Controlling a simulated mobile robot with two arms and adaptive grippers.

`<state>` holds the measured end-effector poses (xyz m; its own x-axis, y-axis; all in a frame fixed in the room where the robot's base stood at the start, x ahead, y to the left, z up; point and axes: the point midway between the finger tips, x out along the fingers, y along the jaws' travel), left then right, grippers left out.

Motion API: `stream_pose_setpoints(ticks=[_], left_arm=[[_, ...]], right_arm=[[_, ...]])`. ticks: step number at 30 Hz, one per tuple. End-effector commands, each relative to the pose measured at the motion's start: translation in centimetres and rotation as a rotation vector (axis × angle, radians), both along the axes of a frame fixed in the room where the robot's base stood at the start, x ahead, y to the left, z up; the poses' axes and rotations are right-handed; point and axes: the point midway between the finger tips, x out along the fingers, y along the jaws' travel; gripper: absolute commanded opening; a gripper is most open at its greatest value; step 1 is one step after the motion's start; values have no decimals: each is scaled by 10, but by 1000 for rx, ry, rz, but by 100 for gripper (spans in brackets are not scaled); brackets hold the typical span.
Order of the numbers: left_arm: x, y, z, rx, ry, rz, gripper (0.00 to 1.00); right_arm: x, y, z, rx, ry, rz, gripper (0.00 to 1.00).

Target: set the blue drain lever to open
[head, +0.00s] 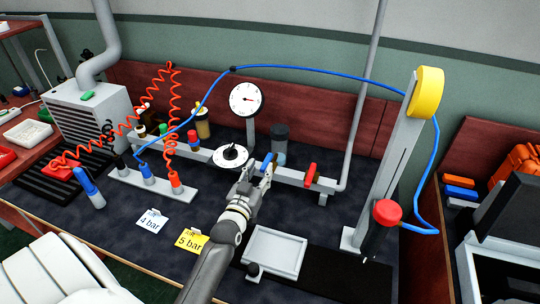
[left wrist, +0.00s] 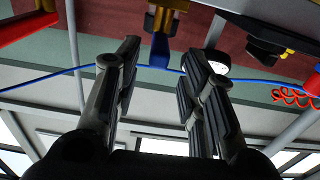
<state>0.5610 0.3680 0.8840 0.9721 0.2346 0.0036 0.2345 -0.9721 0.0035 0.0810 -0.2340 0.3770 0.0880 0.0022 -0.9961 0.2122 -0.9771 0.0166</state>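The blue drain lever (head: 267,160) is on the pipe behind the work mat, left of a red lever (head: 310,173). In the left wrist view the blue lever (left wrist: 159,50) hangs from a brass-coloured valve body (left wrist: 163,20). My left gripper (head: 257,173) is at the blue lever, partly covering it in the head view. In the left wrist view its two fingers (left wrist: 160,62) are apart, one on each side of the lever, with visible gaps. Contact is not visible. My right gripper is not in view.
A gauge (head: 245,99) and a round dial (head: 230,156) stand behind my gripper. A grey tray (head: 275,252) lies in front. A post with a red knob (head: 387,212) is at the right. Cards (head: 192,241) and a coiled red hose (head: 174,120) are left.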

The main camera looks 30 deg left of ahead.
Motion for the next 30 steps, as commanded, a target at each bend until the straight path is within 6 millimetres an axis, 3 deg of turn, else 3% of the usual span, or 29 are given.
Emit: stream_pose_setpoints(ticks=[5, 12, 16, 26, 30], left_arm=[[32, 7, 1, 0, 0, -1, 38], [61, 14, 1, 2, 0, -2, 38], [69, 16, 1, 1, 0, -1, 38], [72, 17, 0, 1, 1, -1, 38], [72, 17, 0, 1, 1, -1, 23]], right_arm=[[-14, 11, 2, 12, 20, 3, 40], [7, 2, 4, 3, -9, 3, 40], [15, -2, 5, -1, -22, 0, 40], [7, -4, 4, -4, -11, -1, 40], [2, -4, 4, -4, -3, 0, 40]])
